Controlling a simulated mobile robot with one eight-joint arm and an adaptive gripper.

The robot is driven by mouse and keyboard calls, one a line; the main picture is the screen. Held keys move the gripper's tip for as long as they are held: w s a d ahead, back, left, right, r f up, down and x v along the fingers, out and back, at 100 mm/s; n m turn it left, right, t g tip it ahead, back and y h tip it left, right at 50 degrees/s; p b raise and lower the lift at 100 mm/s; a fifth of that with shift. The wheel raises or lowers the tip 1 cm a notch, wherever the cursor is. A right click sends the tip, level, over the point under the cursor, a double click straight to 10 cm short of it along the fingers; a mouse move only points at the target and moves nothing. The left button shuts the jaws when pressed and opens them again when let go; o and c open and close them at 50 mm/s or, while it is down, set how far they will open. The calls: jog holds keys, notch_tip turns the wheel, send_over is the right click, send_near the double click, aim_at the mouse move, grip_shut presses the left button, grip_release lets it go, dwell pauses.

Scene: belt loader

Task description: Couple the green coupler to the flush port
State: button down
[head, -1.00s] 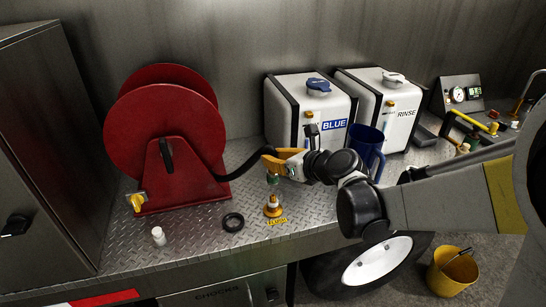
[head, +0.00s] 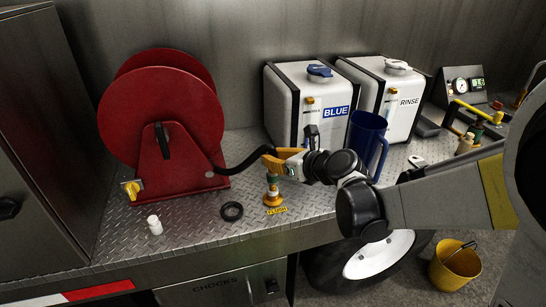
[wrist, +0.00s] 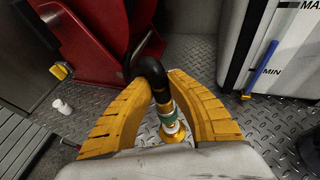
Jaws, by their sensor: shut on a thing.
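The green coupler (wrist: 169,117) is on the end of a black hose (head: 240,166) that runs from the red reel. My gripper (head: 275,158) is shut on the hose end; in the wrist view its yellow fingers (wrist: 160,84) are on both sides of the black elbow above the coupler. The coupler points down. The flush port (head: 273,198), a brass fitting on a round base by a yellow FLUSH label (head: 276,210), stands on the deck directly below. In the wrist view the port's brass base (wrist: 176,135) shows just beyond the coupler. I cannot tell whether they are fully seated.
The red hose reel (head: 165,120) stands left of the gripper. A black ring (head: 231,211) and a white bottle (head: 154,225) lie near the deck's front. The BLUE tank (head: 290,105), RINSE tank (head: 375,100) and a blue jug (head: 367,140) stand behind and right.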

jog(key=shift+f+b, duration=1.45)
jog(key=shift+f, duration=0.2)
jog(key=c, duration=1.3)
grip_release()
jog(key=shift+c, duration=0.2)
jog(key=shift+r, duration=0.1)
jog(key=v, duration=1.2)
